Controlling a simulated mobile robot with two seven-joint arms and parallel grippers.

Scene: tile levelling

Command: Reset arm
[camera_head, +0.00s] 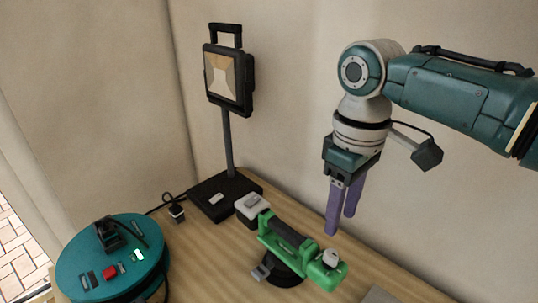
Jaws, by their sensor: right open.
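My right arm comes in from the upper right. Its gripper (342,212) points down with two purple fingers, a narrow gap between them. It is open and holds nothing. It hangs above and behind the right part of a green tool (275,236) with a black handle and a dark round base, which stands on the wooden table (215,266). In this view the fingertips appear apart from the tool, but the exact height gap is hard to tell. My left gripper is not in view.
A work lamp (229,75) stands on a black base (213,197) at the back. A teal round device (75,262) with a red switch and a cable sits at the left. A small white-topped box (252,206) is beside the green tool. A grey flat piece (377,295) shows at the lower right.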

